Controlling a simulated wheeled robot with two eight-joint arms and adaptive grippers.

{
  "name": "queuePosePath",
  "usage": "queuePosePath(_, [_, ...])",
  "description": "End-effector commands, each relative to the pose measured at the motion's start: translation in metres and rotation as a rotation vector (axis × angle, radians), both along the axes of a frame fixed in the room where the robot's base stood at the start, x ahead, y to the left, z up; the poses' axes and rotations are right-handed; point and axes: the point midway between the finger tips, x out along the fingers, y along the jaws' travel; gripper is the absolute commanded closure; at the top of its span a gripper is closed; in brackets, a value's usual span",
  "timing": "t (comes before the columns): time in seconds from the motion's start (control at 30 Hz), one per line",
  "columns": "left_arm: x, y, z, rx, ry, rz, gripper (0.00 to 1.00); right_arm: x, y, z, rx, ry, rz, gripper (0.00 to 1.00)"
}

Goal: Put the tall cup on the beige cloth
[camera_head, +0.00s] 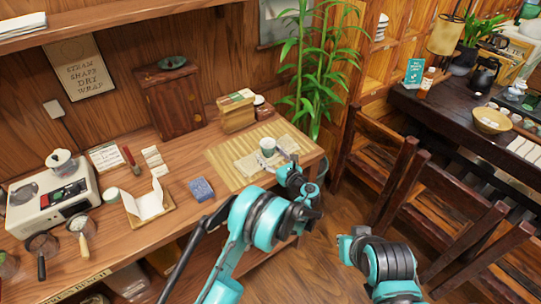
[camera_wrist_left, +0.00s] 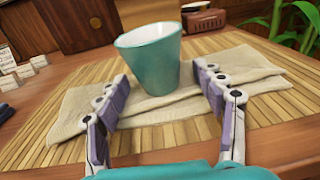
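The tall cup (camera_head: 267,147), green outside and pale inside, appears to stand on the beige cloth (camera_head: 249,163), which lies on a slatted bamboo mat. In the left wrist view the cup (camera_wrist_left: 152,62) is upright with a slight lean, its base over the folded cloth (camera_wrist_left: 70,117). My left gripper (camera_head: 287,166) is just right of and in front of the cup. In the wrist view its fingers (camera_wrist_left: 160,100) are spread wide, one on each side and nearer than the cup, with gaps showing.
The bamboo mat (camera_head: 222,160) covers the bench's right end. Stacked boxes (camera_head: 237,111) stand behind; a plant (camera_head: 313,85) and chairs are right.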

Motion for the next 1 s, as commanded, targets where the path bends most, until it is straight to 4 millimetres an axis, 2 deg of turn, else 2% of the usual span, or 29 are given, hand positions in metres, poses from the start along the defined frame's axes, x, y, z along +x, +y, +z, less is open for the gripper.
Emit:
queuePosePath(0.17, [0.000,0.000,0.003,0.001,0.000,0.000,0.31,0.000,0.000,0.003,0.000,0.000,0.000,1.00])
queuePosePath(0.33, [-0.002,-0.002,0.019,0.002,-0.001,-0.001,0.31,0.000,0.000,0.020,0.000,0.000,0.000,1.00])
queuePosePath(0.7, [-0.075,-0.049,0.021,0.002,-0.001,-0.003,0.31,0.000,0.000,0.033,0.000,0.000,0.000,1.00])
queuePosePath(0.83, [-0.091,-0.058,0.022,0.002,-0.001,-0.001,0.31,0.000,0.000,0.035,0.000,0.000,0.000,1.00])
queuePosePath(1.0, [-0.100,-0.064,0.022,0.002,-0.001,-0.001,0.31,0.000,0.000,0.037,0.000,0.000,0.000,1.00])
